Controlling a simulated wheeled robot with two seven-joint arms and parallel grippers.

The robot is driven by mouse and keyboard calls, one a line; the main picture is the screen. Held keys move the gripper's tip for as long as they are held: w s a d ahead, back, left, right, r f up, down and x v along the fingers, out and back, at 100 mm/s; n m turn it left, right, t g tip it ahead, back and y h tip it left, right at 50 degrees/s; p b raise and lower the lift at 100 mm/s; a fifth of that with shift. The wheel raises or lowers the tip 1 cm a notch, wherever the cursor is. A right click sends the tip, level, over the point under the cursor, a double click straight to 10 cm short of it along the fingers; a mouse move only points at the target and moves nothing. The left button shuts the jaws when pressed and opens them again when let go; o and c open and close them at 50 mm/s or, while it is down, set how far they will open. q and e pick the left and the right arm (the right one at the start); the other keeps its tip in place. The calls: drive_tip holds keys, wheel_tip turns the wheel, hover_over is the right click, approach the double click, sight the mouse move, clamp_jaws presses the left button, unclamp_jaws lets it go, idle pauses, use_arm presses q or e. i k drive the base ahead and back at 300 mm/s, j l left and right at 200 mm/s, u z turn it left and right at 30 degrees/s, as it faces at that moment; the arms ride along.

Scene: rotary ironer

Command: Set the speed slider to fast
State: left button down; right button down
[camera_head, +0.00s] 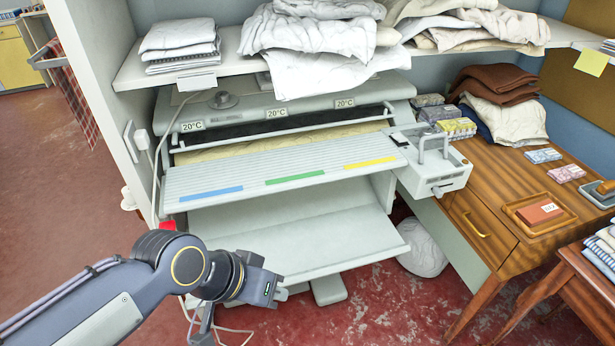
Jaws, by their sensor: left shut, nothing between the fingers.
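The rotary ironer (270,180) stands in the middle under a shelf, with a slatted feed board carrying blue, green and yellow strips. At its right end is a pale grey control box (428,182) with an upright handle on top. A small dark-edged slot with a knob (438,189) shows on the box's front; it may be the speed slider, but its setting is too small to read. My left gripper (203,328) is at the lower left, below and in front of the ironer, far from the control box. It is shut and empty, with its fingers partly hidden. My right gripper is out of view.
A shelf (222,58) with folded and crumpled linen overhangs the ironer. A wooden desk (500,200) with a tray and small boxes stands close to the right of the control box. A lower board (320,235) juts out below the feed board. A cable hangs at the left.

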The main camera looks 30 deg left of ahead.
sight(437, 191)
drive_tip(key=i+j+u, duration=0.15)
drive_tip(key=i+u, duration=0.35)
drive_tip(key=i, duration=0.55)
